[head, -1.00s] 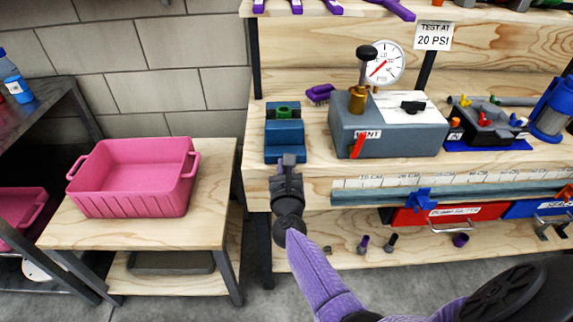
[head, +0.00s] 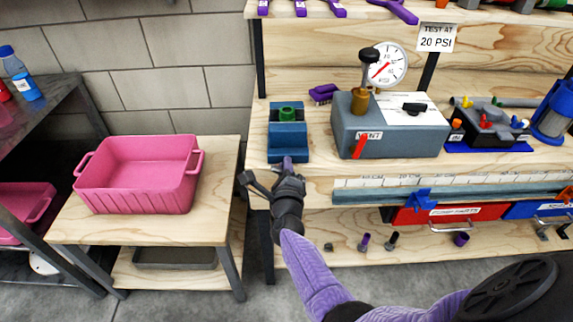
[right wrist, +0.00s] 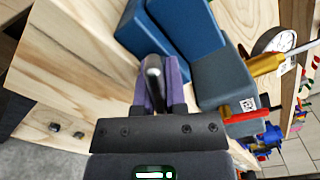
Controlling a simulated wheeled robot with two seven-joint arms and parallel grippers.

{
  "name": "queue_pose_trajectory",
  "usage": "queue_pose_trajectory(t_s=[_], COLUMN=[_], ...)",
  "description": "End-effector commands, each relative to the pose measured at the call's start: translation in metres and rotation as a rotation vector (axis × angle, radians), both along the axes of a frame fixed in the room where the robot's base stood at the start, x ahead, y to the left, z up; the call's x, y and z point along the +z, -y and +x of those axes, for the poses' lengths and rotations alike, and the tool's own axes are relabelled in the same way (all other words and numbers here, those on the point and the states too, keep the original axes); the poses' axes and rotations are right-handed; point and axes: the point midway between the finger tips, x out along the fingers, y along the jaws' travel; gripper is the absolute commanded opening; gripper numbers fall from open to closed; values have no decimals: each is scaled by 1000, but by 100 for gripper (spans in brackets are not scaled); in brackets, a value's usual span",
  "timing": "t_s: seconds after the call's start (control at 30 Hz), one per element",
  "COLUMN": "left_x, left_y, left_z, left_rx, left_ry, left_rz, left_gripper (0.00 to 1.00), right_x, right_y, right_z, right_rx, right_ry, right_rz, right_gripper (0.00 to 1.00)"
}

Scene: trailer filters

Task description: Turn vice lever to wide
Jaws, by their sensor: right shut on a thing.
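The blue vice (head: 287,142) stands at the left end of the workbench with a green part (head: 287,112) between its jaws. It also shows at the top of the right wrist view (right wrist: 187,30). My right gripper (head: 288,165) is at the front of the vice, its dark body turned sideways. In the right wrist view its purple fingers (right wrist: 155,85) are shut around the vice lever (right wrist: 153,72), a rounded dark grey handle. In the head view the gripper hides the lever. My left gripper is not in view.
A grey test box (head: 388,132) with a red lever (head: 360,146) and a gauge (head: 386,64) stands right of the vice. A pink bin (head: 138,178) sits on a lower table at left, with a gap before the bench. A ruler (head: 450,180) runs along the bench front.

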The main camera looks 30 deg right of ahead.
Motion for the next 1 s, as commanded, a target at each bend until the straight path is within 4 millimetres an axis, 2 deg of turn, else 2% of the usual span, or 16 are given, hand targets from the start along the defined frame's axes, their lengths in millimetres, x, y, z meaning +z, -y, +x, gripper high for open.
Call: queue_pose_trajectory(t_s=[0.5, 1.0], left_x=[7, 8], left_y=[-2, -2], left_z=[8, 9], left_rx=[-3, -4], left_ry=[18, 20], left_rz=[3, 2], left_gripper=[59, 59], right_x=[-4, -6], right_y=[-1, -1], right_z=[0, 0], right_rx=[3, 2], right_ry=[-213, -283], right_rz=[-341, -455], right_gripper=[0, 0])
